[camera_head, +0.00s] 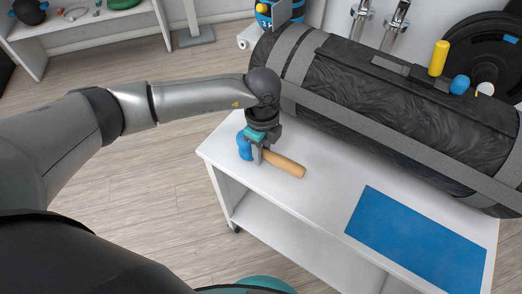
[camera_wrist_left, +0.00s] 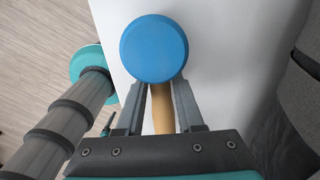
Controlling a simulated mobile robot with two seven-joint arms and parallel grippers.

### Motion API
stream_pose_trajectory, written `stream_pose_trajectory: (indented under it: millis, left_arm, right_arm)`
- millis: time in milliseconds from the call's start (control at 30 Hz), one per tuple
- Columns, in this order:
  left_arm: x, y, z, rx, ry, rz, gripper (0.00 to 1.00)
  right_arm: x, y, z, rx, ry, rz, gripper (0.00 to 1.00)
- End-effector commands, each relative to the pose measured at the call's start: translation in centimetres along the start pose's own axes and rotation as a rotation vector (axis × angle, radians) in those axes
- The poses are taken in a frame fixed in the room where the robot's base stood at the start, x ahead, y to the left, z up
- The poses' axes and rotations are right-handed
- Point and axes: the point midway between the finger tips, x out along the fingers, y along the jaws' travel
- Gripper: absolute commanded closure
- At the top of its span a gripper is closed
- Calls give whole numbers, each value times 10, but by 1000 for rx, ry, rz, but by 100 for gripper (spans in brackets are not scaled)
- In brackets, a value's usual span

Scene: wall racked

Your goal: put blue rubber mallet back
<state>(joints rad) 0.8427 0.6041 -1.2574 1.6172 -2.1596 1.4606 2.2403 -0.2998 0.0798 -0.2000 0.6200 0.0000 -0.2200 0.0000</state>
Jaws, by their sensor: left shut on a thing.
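The blue rubber mallet has a blue head (camera_head: 244,146) and a light wooden handle (camera_head: 285,163). My left gripper (camera_head: 262,146) is shut on it above the left end of the white table. In the head view the handle points to the lower right. In the left wrist view the round blue head (camera_wrist_left: 154,48) is close to the camera. The handle (camera_wrist_left: 162,108) shows between the two fingers of the left gripper (camera_wrist_left: 158,95). I cannot tell whether the mallet touches the table. My right gripper is not in view.
The white table (camera_head: 325,190) has a blue mat (camera_head: 420,240) at its right and clear surface between. A large black strapped roll (camera_head: 370,95) lies along its back. A yellow piece (camera_head: 439,57) and a blue piece (camera_head: 459,84) stick up behind it. A white shelf (camera_head: 85,22) stands upper left.

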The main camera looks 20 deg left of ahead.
Motion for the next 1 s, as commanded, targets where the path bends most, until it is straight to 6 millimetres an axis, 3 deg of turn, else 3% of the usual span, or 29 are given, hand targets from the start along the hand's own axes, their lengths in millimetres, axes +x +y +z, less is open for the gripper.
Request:
stream_pose_trajectory:
  millis: [133,167,400,833,1000]
  left_arm:
    - [4,2,3,-2,-7,5,100]
    - [5,3,4,-2,-7,7,62]
    - [4,2,3,-2,-6,6,35]
    - [9,2,2,0,-5,4,34]
    - [-31,-3,-1,1,-3,-1,34]
  right_arm:
    - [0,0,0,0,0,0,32]
    - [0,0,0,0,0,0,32]
    - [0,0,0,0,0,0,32]
    - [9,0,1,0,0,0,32]
    - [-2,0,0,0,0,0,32]
